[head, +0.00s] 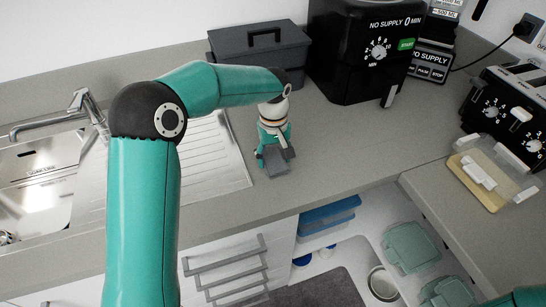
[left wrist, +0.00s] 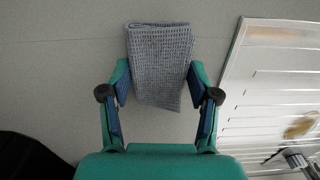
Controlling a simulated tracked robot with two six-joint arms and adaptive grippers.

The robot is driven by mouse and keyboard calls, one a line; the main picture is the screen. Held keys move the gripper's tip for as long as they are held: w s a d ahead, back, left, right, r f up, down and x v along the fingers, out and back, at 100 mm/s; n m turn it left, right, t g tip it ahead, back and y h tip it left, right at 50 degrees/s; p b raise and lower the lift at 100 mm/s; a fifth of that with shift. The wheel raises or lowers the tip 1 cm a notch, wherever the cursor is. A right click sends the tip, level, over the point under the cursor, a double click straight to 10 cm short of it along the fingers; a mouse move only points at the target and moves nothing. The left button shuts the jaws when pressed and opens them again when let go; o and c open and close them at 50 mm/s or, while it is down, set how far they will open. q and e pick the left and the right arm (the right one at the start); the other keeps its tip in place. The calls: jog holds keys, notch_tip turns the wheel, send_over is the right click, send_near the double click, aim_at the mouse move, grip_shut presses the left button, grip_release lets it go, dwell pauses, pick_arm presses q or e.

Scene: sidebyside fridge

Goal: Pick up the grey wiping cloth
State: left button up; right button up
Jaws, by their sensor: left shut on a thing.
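The grey wiping cloth (left wrist: 161,60) is a folded, waffle-textured piece in the left wrist view. It lies between the two fingers of my left gripper (left wrist: 160,84), which is shut on it. In the head view my left gripper (head: 273,155) points down at the counter, right of the sink's drainboard, and the grey cloth (head: 275,169) shows at its fingertips. I cannot tell whether the cloth touches the counter. My right gripper is not in view.
A ribbed metal drainboard (head: 212,150) and sink (head: 42,180) are at left. A dark grey box (head: 260,44) and a black appliance (head: 357,50) stand behind. A toaster (head: 510,115) and a lidded container (head: 490,174) stand at right.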

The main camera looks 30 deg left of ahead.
aim_at(274, 156)
pick_arm(q)
notch_tip(274, 156, up, 20)
jog(key=p, duration=0.1)
jog(key=shift+p, duration=0.3)
dwell(0.3)
jog(key=o, duration=0.6)
jog(key=c, duration=0.5)
jog(key=shift+f, duration=0.1)
